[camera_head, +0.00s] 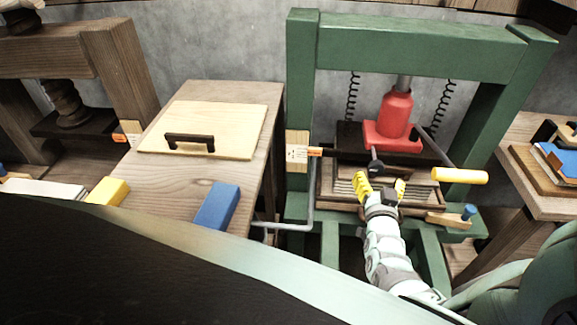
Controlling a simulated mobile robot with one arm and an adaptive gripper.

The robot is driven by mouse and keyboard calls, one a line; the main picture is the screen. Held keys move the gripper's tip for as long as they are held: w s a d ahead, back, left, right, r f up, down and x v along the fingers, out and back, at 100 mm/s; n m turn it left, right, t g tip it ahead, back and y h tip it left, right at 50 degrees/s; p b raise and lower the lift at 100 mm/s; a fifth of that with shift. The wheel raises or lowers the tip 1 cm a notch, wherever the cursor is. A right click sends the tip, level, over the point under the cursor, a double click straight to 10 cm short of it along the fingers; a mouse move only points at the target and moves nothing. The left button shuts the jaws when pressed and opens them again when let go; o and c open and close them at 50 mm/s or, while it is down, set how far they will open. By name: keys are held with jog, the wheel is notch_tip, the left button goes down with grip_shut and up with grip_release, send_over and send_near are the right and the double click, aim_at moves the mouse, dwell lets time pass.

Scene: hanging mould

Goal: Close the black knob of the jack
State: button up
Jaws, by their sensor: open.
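The red jack (395,118) stands in the middle of the green press frame, above a dark plate. The black knob (376,166) is at the jack's lower front, on a short stem pointing toward me. My gripper (382,187) has yellow fingertips, spread apart. It is just below and in front of the knob, and the knob appears above the gap between the fingers. I cannot tell whether a finger touches the knob. Nothing shows between the fingertips. The jack's lever with a yellow handle (460,175) reaches out to the right of my gripper.
The green frame (300,75) has posts on both sides and a beam above. A wooden table (190,190) at left holds a board with a black handle (190,142), a blue block (217,207) and a yellow block (108,191). Black coil springs hang beside the jack.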

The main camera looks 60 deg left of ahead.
aim_at(377, 170)
jog(key=x, duration=0.3)
jog(key=shift+a+f+b, duration=0.1)
jog(key=shift+f+b, duration=0.05)
jog(key=shift+b, duration=0.2)
jog(key=shift+x, duration=0.85)
jog(key=shift+w+b, duration=0.1)
jog(key=shift+b, duration=0.2)
jog(key=c, duration=1.2)
